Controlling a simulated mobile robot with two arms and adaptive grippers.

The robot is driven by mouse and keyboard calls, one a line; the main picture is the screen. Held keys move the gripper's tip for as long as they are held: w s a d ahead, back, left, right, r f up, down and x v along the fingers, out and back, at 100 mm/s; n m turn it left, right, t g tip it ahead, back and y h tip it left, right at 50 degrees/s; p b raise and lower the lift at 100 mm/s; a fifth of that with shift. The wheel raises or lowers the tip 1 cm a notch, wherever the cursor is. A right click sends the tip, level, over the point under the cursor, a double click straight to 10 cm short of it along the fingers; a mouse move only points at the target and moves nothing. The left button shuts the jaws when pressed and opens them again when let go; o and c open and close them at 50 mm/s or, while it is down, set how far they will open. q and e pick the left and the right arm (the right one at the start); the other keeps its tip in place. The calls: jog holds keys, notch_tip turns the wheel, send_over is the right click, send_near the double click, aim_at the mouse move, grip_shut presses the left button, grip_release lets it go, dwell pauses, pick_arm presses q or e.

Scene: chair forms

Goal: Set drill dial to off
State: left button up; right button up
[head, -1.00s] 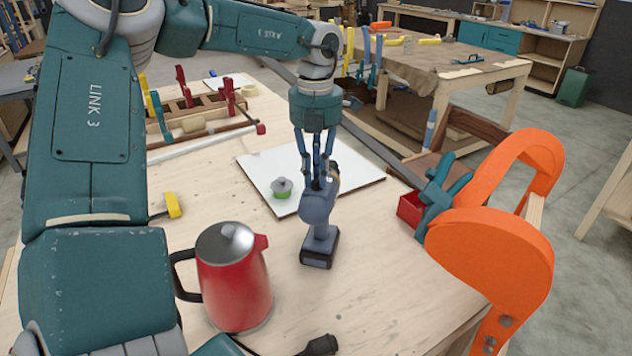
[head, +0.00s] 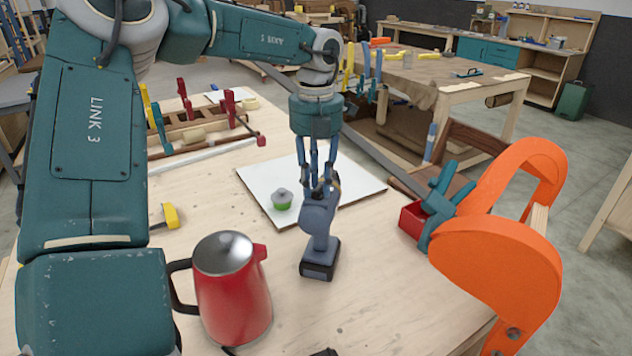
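The drill (head: 319,220) is blue-grey with a dark battery base (head: 320,262). It stands upright on the wooden table, left of the orange chair form. Its dial cannot be made out at this size. My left gripper (head: 318,186) points straight down from above, with its fingers at the top of the drill's head. The fingertips are partly hidden by the drill, so I cannot tell whether they are closed on it or only touch it. My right gripper is not in view.
A red kettle (head: 232,295) stands close on the drill's left. Behind it lies a white board (head: 345,190) with a small green-and-grey item (head: 282,200). An orange curved form (head: 500,265) and a red box (head: 411,220) are at the right. Bare tabletop (head: 400,285) lies right of the drill.

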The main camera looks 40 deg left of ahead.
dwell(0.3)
pick_arm(q)
notch_tip(320, 180, up, 12)
jog(key=shift+r, duration=0.1)
dwell(0.4)
jog(key=shift+c, duration=0.2)
